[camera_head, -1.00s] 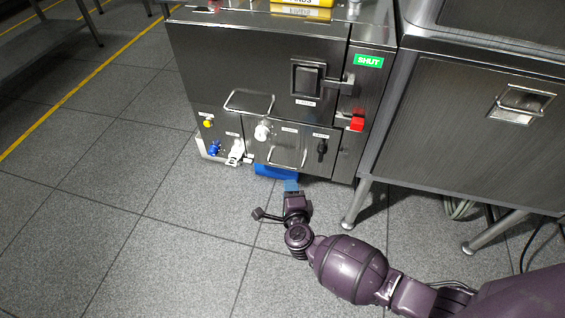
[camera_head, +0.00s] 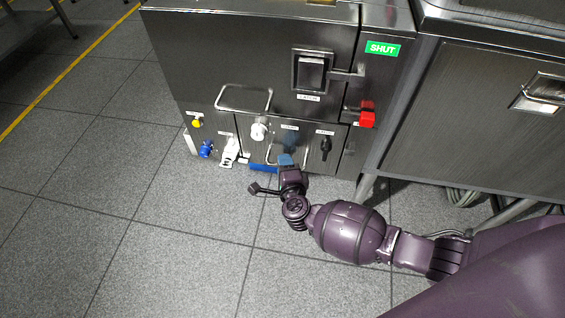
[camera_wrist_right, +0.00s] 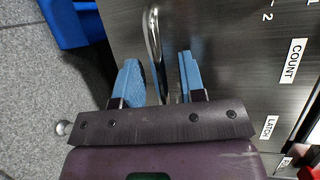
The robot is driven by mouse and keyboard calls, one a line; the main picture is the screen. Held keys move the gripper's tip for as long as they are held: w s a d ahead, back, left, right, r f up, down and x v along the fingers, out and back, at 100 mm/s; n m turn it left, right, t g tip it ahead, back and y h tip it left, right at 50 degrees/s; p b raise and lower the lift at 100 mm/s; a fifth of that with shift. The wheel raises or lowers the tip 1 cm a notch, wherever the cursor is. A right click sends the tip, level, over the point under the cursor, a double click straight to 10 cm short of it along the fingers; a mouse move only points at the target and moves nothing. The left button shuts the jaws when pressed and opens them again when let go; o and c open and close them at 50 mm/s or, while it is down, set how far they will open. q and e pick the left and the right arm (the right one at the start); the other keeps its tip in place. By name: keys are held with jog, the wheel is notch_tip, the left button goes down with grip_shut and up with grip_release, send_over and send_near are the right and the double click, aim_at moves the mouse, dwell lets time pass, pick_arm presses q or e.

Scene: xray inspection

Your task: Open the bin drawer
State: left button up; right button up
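The steel cabinet (camera_head: 250,60) has a lower front panel (camera_head: 250,150) with a U-shaped metal handle (camera_head: 270,155), the likely bin drawer. My right gripper (camera_head: 286,160) is at this handle, its blue fingertips close to the panel. In the right wrist view the handle (camera_wrist_right: 153,35) lies between the two blue fingers of my right gripper (camera_wrist_right: 160,80). The fingers are apart, with a gap showing on each side of the handle. The panel looks flush with the cabinet front. My left gripper is not in view.
Knobs and a white fitting (camera_head: 229,152) stick out nearby. A larger handle (camera_head: 243,98) is above. A steel unit (camera_head: 470,120) on legs stands right.

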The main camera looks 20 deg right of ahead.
grip_shut()
jog(key=shift+s+a, duration=0.1)
jog(key=shift+s, duration=0.05)
